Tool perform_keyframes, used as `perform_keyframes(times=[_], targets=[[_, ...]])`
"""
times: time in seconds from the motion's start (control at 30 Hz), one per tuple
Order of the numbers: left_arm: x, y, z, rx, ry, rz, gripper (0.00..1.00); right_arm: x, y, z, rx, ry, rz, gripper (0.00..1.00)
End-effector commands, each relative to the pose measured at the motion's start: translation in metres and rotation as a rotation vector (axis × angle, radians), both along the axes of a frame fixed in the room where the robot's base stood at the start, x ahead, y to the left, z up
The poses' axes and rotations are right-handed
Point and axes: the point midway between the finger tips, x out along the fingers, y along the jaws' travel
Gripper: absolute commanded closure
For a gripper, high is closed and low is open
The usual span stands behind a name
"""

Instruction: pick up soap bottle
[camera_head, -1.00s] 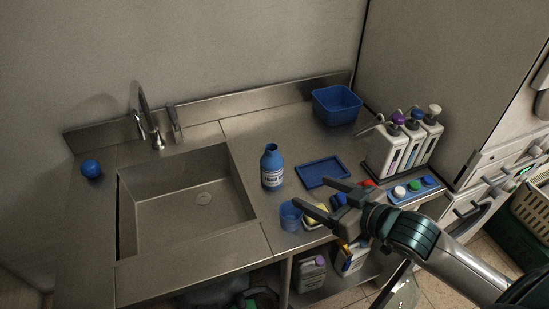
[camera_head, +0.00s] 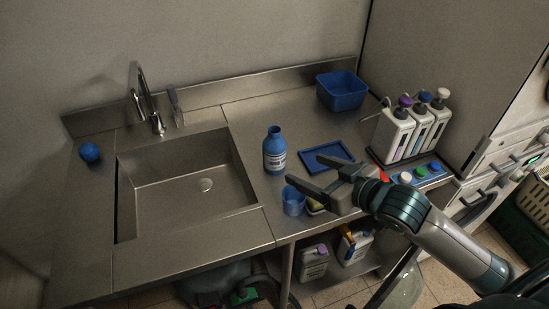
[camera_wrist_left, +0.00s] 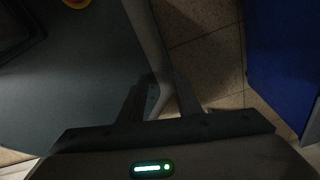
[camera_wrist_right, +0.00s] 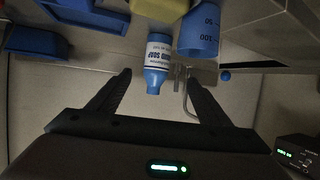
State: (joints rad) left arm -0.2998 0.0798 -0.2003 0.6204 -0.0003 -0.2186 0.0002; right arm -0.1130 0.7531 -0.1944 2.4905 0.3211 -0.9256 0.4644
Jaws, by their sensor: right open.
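The soap bottle (camera_head: 275,153) is blue with a white label and stands upright on the steel counter, right of the sink. In the right wrist view the bottle (camera_wrist_right: 158,60) shows ahead between the fingers, its label reading soap. My right gripper (camera_head: 306,172) is open and empty, just right of the bottle and nearer the front, its fingers pointing left toward it; no contact shows. My left gripper (camera_wrist_left: 162,95) shows only in the left wrist view, dark, above the floor, away from the bottle; its finger gap is unclear.
A blue cup (camera_head: 293,201) stands close in front of the bottle, beside a yellow sponge partly hidden by the gripper. A blue tray (camera_head: 327,155) lies behind the gripper. A blue bin (camera_head: 341,91) and white dispensers (camera_head: 415,130) stand farther back. The sink (camera_head: 190,180) opens at left.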

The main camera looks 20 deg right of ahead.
Motion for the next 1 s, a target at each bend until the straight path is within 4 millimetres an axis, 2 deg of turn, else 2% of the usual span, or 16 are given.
perform_keyframes(times=[0.07, 0.13, 0.2, 0.4, 0.5, 1.0], targets=[[0.011, -0.004, -0.003, -0.007, -0.026, -0.001, 0.69, 0.010, 0.004, -0.004, 0.002, -0.004, 0.001, 0.28], [0.026, -0.009, 0.006, -0.017, -0.059, -0.002, 0.69, 0.021, 0.007, -0.005, 0.003, -0.001, -0.002, 0.28], [0.028, -0.011, 0.009, -0.017, -0.057, -0.002, 0.69, 0.032, 0.012, -0.009, 0.003, 0.000, -0.002, 0.28], [-0.005, -0.002, 0.010, 0.000, 0.011, -0.001, 0.69, 0.060, 0.023, -0.023, 0.002, 0.001, -0.001, 0.28], [-0.012, 0.000, 0.012, 0.002, 0.020, -0.001, 0.69, 0.069, 0.026, -0.028, 0.001, -0.001, 0.000, 0.28], [0.005, 0.000, 0.014, 0.000, -0.006, 0.001, 0.69, 0.076, 0.028, -0.032, -0.001, 0.000, 0.000, 0.28]])
